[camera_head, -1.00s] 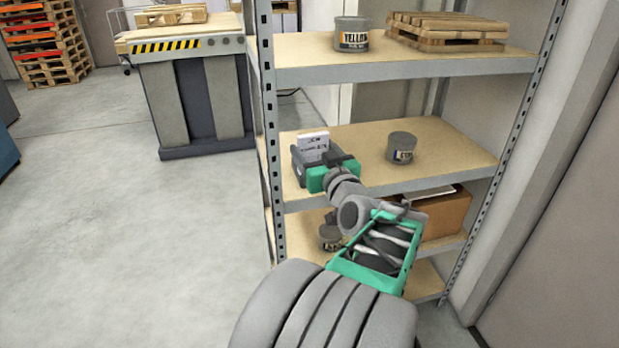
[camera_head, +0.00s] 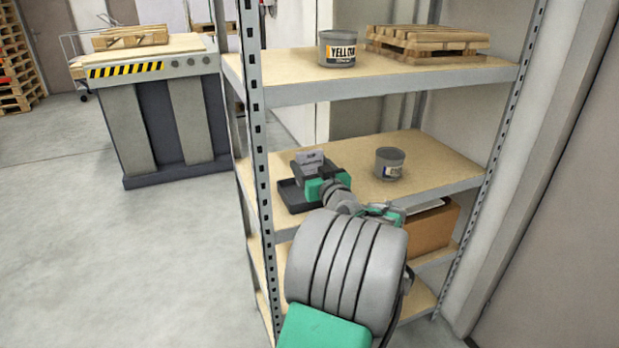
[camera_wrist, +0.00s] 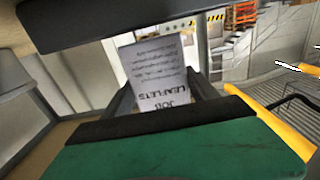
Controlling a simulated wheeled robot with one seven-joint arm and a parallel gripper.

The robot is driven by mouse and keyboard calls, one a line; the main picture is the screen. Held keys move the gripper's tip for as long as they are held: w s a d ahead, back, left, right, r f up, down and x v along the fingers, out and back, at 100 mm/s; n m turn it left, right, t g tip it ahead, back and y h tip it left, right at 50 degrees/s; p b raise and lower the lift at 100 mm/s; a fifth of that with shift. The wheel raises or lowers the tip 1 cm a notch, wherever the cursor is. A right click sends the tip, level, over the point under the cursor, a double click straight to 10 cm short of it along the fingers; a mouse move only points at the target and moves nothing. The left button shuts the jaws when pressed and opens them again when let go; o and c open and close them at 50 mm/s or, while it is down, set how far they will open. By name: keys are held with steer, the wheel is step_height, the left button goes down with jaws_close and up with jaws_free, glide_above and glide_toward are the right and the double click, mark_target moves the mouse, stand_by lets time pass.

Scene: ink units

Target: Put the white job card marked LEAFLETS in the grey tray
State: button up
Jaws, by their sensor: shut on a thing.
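The white job card (camera_wrist: 155,72) is held between the two dark fingers of my gripper (camera_wrist: 160,92) in the wrist view. Its lettering, JOB LEAFLETS, reads upside down there. In the head view the card (camera_head: 309,158) stands up beyond my gripper (camera_head: 307,171), which is shut on it. The dark grey tray (camera_head: 290,197) is on the middle shelf at its left end, partly hidden by my gripper. The card and gripper are over the tray's area; I cannot tell whether the card touches it.
A grey tin (camera_head: 389,164) stands right of my gripper on the middle shelf (camera_head: 440,165). A shelf upright (camera_head: 258,150) is close on the left. A cardboard box (camera_head: 428,228) is below.

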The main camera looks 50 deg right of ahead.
steer(key=shift+w+d+f, duration=0.15)
steer(key=shift+w+f, duration=0.1)
steer(key=shift+f, duration=0.15)
steer(key=shift+d+f, duration=0.1)
steer(key=shift+f, duration=1.65)
steer(key=o, duration=1.4)
steer(key=shift+c, duration=0.2)
steer(key=shift+r, duration=0.2)
steer(key=b+v, duration=0.1)
steer(key=v, duration=1.1)
steer(key=shift+w+f, duration=0.1)
steer(key=shift+w, duration=0.05)
